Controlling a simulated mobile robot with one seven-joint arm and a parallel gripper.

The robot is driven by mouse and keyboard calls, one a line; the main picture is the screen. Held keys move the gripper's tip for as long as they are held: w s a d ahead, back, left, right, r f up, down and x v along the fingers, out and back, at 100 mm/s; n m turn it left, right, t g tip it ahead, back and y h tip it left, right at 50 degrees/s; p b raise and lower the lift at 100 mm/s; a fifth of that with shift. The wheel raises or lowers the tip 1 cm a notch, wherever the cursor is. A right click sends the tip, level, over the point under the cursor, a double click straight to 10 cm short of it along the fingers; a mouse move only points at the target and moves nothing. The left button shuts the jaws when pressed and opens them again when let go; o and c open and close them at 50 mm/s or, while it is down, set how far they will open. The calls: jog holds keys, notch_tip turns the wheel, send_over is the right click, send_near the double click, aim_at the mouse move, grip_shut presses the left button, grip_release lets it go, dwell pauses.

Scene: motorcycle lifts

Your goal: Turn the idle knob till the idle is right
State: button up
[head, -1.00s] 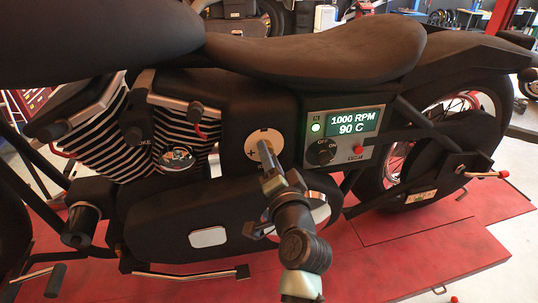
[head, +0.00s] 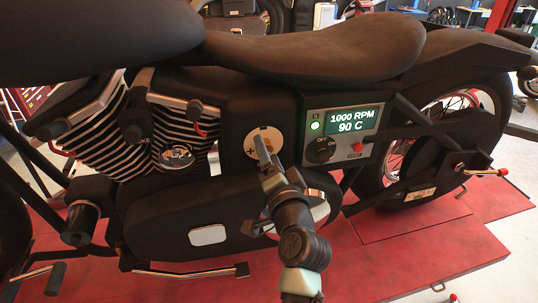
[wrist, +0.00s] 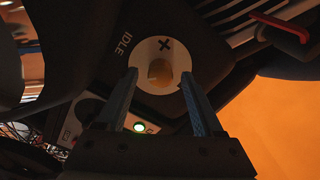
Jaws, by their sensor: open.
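The idle knob (wrist: 160,72) is a small yellowish knob in the middle of a round white dial (wrist: 147,49). The dial bears a plus mark, and "IDLE" is printed beside it. My gripper (wrist: 159,75) is open, with one finger on each side of the knob and a gap to it visible. In the head view my gripper (head: 260,142) is in front of the white dial (head: 276,138) and largely hides the knob. The display (head: 353,121) right of the dial reads 1000 RPM and 90 C. A green lamp (head: 315,126) beside it is lit.
The panel also holds a black OFF/ON switch (head: 320,151) and a red button (head: 357,147). The finned engine cylinders (head: 105,135) lie left of the dial and the seat (head: 320,55) is above. The motorcycle stands on a red lift (head: 420,260).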

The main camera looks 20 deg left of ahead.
jog(key=shift+s, duration=0.1)
jog(key=b+v, duration=0.4)
jog(key=v, duration=0.9)
jog(key=d+r+n+t+h, duration=0.2)
jog(key=d+r+t, duration=0.1)
jog(key=r, duration=0.7)
jog(key=d+r+n+t+h, duration=0.2)
jog(key=d+r+t, duration=0.1)
jog(key=r, duration=0.7)
jog(key=s+d+r+t+h, duration=0.2)
jog(key=s+r+t+h, duration=0.1)
jog(key=s+r, duration=0.2)
jog(key=s+d+r+n+t+h, duration=0.1)
jog(key=s+d+r+t+h, duration=0.2)
jog(key=r, duration=0.7)
jog(key=shift+s+b, duration=0.35)
jog(key=shift+s, duration=0.7)
